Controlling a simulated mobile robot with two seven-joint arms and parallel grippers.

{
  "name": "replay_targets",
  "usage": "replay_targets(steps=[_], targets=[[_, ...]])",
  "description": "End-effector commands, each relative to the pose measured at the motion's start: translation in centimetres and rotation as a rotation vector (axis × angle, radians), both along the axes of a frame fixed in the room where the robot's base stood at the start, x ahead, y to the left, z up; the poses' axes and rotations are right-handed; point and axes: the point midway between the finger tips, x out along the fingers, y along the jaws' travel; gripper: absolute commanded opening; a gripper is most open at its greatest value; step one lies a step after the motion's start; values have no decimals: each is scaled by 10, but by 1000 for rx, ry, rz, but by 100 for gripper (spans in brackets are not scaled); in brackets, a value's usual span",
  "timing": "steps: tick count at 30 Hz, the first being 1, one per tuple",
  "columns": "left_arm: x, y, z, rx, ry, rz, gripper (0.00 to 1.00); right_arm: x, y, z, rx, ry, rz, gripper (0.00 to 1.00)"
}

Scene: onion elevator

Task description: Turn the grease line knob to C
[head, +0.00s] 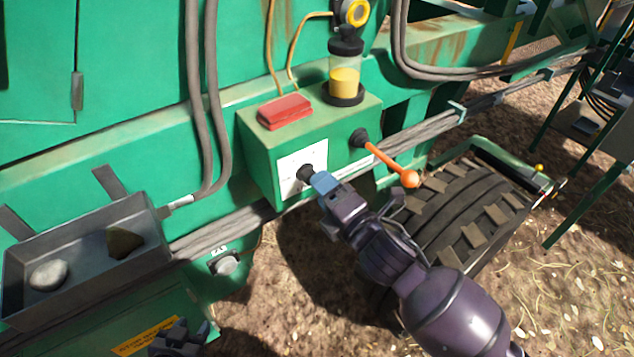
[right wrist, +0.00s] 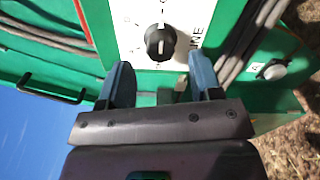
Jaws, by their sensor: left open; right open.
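The grease line knob (head: 305,173) is a round black knob on a white label plate (head: 290,160) on the front of a green box. In the right wrist view the knob (right wrist: 160,42) has a white pointer line, and the plate around it is partly cut off, with letters only partly readable. My right gripper (head: 318,184) is open in front of the knob. In the right wrist view its blue fingertips (right wrist: 163,75) stand apart, with the knob between and just beyond them, seemingly not touched. My left gripper (head: 182,338) is open and empty at the bottom edge.
An orange-tipped lever (head: 390,163) sticks out of the box right of the knob. A red block (head: 285,111) and a grease cup (head: 345,78) sit on top. A grey tray (head: 85,258) with stones is at left. A tyre (head: 465,220) is below right.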

Motion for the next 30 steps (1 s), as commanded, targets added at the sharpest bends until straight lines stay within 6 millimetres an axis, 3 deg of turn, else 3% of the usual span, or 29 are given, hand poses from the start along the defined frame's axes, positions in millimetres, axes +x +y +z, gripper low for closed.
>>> replay_targets(steps=[6,12,30], targets=[[2,0,-3,0,-7,-1,43,-32,-26,-2,-1,1,0,58],[5,-1,-1,0,-17,-3,43,-50,-40,-1,0,1,0,58],[5,-1,-3,0,-12,-2,43,-56,-44,0,1,1,0,58]])
